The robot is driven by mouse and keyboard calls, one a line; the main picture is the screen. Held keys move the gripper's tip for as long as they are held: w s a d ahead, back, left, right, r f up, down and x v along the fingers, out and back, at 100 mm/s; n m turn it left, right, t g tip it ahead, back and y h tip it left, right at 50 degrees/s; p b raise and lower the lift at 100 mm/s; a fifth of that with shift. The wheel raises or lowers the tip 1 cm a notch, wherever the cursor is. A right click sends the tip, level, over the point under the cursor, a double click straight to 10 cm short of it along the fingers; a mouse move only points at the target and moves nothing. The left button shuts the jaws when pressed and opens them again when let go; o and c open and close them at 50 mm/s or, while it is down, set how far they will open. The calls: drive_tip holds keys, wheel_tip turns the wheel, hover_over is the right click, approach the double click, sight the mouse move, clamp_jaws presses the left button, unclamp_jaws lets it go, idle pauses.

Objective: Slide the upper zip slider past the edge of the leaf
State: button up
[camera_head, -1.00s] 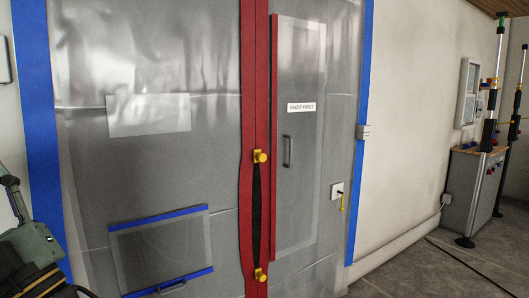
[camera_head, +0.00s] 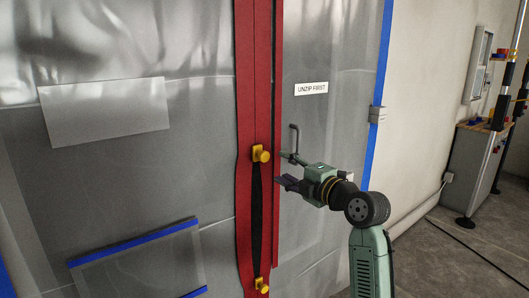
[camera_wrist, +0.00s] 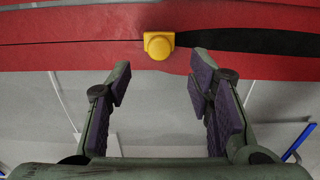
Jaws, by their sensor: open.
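The yellow upper zip slider (camera_head: 261,153) sits on the vertical red zip (camera_head: 262,60). A dark slit (camera_head: 255,205) gapes below it, down to the yellow lower slider (camera_head: 262,285). The leaf's red edge (camera_head: 277,120) stands just right of the zip, in front of a grey sheet. My gripper (camera_head: 284,170) is open and empty, right of the upper slider and slightly lower, pointing left. In the wrist view the zip lies sideways; the upper slider (camera_wrist: 158,45) is just beyond and between the open fingertips (camera_wrist: 161,74), apart from them.
A grey handle (camera_head: 294,142) and an "UNZIP FIRST" label (camera_head: 311,88) are on the leaf, close to my gripper. A blue-edged panel (camera_head: 140,265) and a pale sheet (camera_head: 105,110) are on the left side. A grey cabinet (camera_head: 475,165) stands at the far right.

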sight(266, 157)
drive_tip(key=p+x, duration=0.3)
drive_tip(key=x, duration=0.5)
drive_tip(key=shift+w+a+r, duration=0.15)
drive_tip(key=shift+w+a, duration=0.05)
drive_tip(key=shift+a, duration=0.15)
drive_tip(key=shift+w+a, duration=0.3)
drive_tip(key=shift+w, duration=0.15)
drive_tip(key=shift+c, duration=0.4)
clamp_jaws()
